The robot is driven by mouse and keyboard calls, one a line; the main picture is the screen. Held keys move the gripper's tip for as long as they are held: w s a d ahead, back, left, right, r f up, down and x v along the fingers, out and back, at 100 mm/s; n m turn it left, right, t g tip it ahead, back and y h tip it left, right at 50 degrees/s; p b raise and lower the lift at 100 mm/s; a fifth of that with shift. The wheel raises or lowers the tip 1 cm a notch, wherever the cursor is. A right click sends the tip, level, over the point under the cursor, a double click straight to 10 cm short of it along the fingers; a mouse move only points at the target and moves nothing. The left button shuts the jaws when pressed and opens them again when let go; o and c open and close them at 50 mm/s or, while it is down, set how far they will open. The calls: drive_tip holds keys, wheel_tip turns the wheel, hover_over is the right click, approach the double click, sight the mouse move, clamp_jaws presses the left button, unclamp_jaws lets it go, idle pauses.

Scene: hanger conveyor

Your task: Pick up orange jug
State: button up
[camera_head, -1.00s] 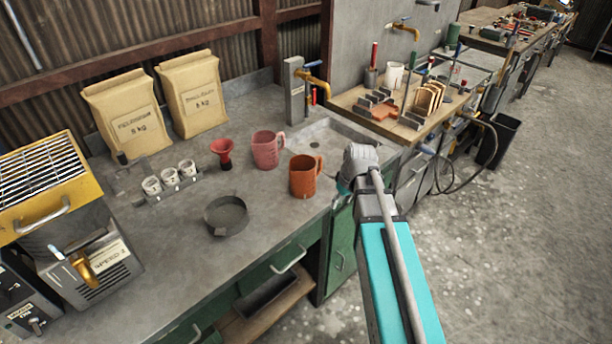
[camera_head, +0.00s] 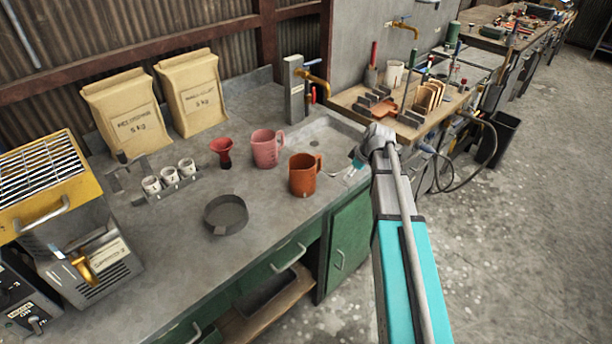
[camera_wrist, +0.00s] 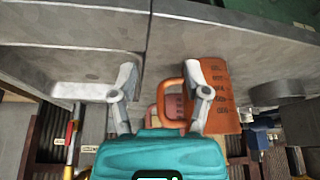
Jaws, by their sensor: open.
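The orange jug (camera_head: 303,176) stands upright on the grey counter, its handle on the right side in the head view. My gripper (camera_head: 355,166) is just right of the jug, mostly hidden behind my wrist. In the wrist view my gripper (camera_wrist: 160,76) is open, with its two fingers apart. There the orange jug (camera_wrist: 226,108) is at right, partly behind the right finger. Its handle appears between the fingers; I cannot tell whether it is within their reach. I see no grip on it.
A pink jug (camera_head: 266,149) stands left of and behind the orange one. A red funnel (camera_head: 222,152), a round grey pan (camera_head: 226,214) and small white cups (camera_head: 169,176) are further left. The sink (camera_head: 322,137) and a brass tap (camera_head: 314,82) are behind.

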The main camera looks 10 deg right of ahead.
sight(320, 160)
drive_tip(key=shift+w+a, duration=2.4)
drive_tip(key=shift+a, duration=0.25)
drive_tip(key=w+a, duration=0.3)
drive_tip(key=shift+w+a+f, duration=0.15)
drive_tip(key=shift+w+a, duration=0.15)
drive_tip(key=shift+a, duration=0.05)
drive_tip(key=shift+f+b, duration=0.45)
drive_tip(key=shift+b, duration=0.15)
drive_tip(key=shift+c, duration=0.3)
clamp_jaws()
